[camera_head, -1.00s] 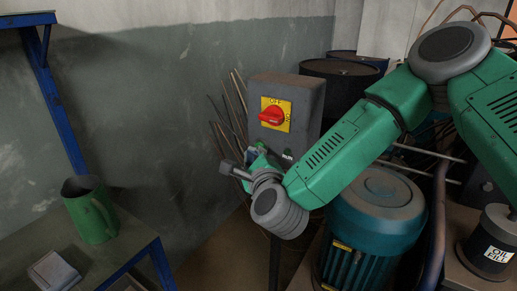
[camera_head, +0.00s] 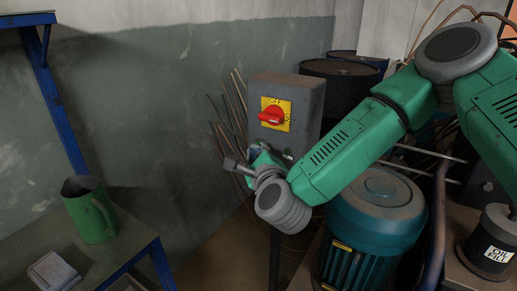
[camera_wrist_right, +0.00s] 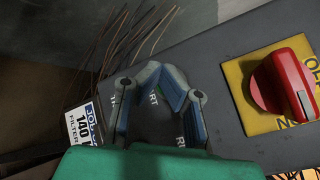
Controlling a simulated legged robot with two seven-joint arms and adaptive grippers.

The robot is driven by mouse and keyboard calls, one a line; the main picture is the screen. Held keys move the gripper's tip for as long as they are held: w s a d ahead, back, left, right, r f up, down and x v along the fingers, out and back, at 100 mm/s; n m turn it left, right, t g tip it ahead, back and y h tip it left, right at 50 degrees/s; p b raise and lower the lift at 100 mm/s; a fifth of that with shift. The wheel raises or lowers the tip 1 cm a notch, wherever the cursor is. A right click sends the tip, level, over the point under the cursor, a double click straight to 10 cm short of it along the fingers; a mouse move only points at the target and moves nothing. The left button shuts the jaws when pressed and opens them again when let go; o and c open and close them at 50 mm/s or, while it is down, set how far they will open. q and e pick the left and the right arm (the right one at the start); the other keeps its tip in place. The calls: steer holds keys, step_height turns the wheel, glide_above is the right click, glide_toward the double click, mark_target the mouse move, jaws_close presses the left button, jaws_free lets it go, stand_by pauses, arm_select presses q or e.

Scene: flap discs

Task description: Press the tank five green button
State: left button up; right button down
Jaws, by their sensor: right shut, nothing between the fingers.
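The grey control box (camera_head: 300,95) stands upright on a post in the head view, with a red rotary switch (camera_head: 271,116) on a yellow plate. My right gripper (camera_head: 257,150) is at the lower front of the box. In the wrist view my right gripper (camera_wrist_right: 160,72) is shut and empty, with its fingertips over the box face beside partly hidden lettering. I cannot tell whether it touches the box. No tank five marking is readable. My left gripper is not in view.
A teal motor (camera_head: 378,210) stands below my right arm. Thin rods (camera_head: 235,100) lean behind the box. A green jug (camera_head: 90,210) stands on a bench at left. Dark drums (camera_head: 340,85) are behind. A white label (camera_wrist_right: 82,125) shows in the wrist view.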

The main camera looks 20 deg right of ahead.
steer(key=shift+w+d, duration=0.2)
steer(key=shift+d, duration=0.05)
stand_by(0.6)
steer(key=shift+s+a, duration=0.6)
steer(key=shift+a, duration=0.1)
steer(key=shift+s+a+b, duration=0.2)
steer(key=shift+s+a, duration=0.6)
steer(key=shift+a, duration=0.2)
steer(key=shift+s+a+b, duration=0.15)
steer(key=shift+s+a, duration=0.6)
steer(key=shift+a, duration=0.25)
